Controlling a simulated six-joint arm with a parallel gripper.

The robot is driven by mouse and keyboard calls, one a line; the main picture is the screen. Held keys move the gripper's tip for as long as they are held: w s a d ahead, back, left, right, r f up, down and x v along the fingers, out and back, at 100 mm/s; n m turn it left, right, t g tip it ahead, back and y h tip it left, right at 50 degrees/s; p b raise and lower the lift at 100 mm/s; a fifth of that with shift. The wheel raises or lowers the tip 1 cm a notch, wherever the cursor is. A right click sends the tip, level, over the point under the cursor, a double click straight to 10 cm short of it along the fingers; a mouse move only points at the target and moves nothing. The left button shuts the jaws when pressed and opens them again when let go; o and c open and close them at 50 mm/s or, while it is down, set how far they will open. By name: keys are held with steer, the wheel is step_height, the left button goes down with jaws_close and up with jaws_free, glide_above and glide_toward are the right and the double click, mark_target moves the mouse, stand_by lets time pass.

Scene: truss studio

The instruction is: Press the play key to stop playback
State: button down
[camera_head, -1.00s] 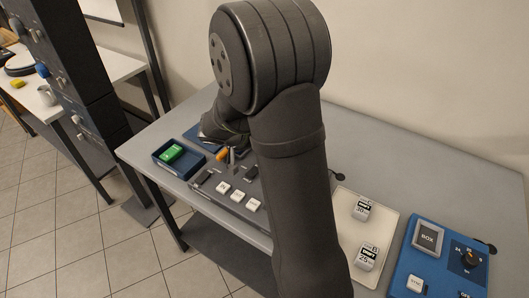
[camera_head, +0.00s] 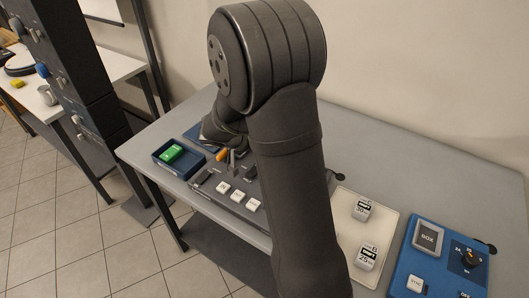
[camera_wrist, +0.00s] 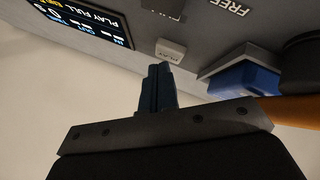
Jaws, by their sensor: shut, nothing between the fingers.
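The play key (camera_wrist: 171,50) is a small white key labelled PLAY, upside down in the wrist view, set on a grey panel. My gripper (camera_wrist: 160,68) is shut and empty; its fingertips appear just below the key in that view. I cannot tell whether they touch it. In the head view my gripper (camera_head: 231,160) is small and dark, over the back of the grey console (camera_head: 213,202). White keys (camera_head: 238,196) sit along the console's front; I cannot read which is the play key. A dark display (camera_wrist: 85,20) in the wrist view reads PLAY FULL.
A blue tray (camera_head: 194,172) holding a green block (camera_head: 171,153) stands left of the console. A cream tray (camera_head: 345,243) with two labelled blocks and a blue control box (camera_head: 403,262) lie to the right. My arm hides the table's middle.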

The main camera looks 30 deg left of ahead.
steer(key=shift+f, duration=0.4)
stand_by(0.5)
steer(key=shift+r, duration=0.85)
steer(key=shift+r, duration=2.5)
steer(key=shift+f, duration=0.1)
step_height(320, 180, up, 4)
